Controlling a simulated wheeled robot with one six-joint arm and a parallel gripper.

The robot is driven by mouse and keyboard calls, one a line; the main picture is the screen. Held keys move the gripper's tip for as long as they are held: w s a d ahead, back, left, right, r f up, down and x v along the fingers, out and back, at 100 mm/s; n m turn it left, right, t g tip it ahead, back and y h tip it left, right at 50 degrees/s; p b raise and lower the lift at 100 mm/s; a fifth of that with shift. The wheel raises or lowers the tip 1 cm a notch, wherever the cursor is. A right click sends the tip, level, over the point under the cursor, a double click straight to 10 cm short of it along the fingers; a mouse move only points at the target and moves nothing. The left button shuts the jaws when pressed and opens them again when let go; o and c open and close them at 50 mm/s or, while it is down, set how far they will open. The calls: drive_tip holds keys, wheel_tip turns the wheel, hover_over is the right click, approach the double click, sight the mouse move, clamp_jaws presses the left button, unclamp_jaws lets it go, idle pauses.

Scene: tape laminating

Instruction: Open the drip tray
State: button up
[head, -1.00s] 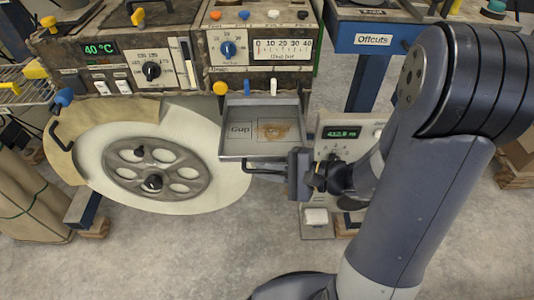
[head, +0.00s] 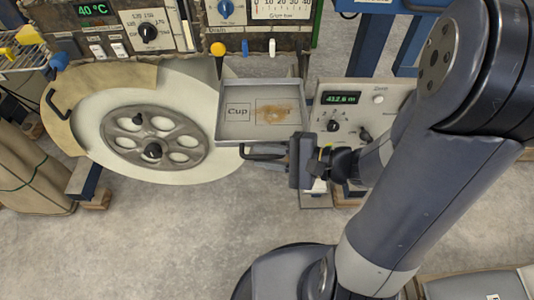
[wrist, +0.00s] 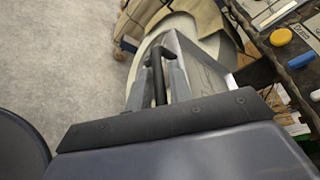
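The drip tray (head: 233,130) is a shallow grey metal tray standing out from the machine's front, with a "Cup" label and a brown stain on its floor. Its dark bar handle (head: 262,156) is on the front edge. My gripper (head: 296,158) comes from the right and is at the handle. In the wrist view, the fingers of my gripper (wrist: 160,85) lie on both sides of the dark handle (wrist: 158,78) and appear closed on it. The tray's side wall (wrist: 190,60) runs away behind them. The tray's back end is partly hidden under the machine.
A large pale disc (head: 115,120) with a spoked hub is left of the tray. Yellow (head: 218,49), blue and white knobs sit above it. A meter box (head: 345,115) with a green display stands close behind my gripper. Bare concrete floor (head: 180,230) lies in front.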

drive_tip(key=p+v, duration=0.1)
drive_tip(key=v, duration=1)
idle(0.3)
drive_tip(key=shift+f, duration=0.15)
drive_tip(key=shift+a, duration=0.15)
idle(0.3)
drive_tip(key=shift+b+x, duration=0.5)
drive_tip(key=shift+x, duration=4.85)
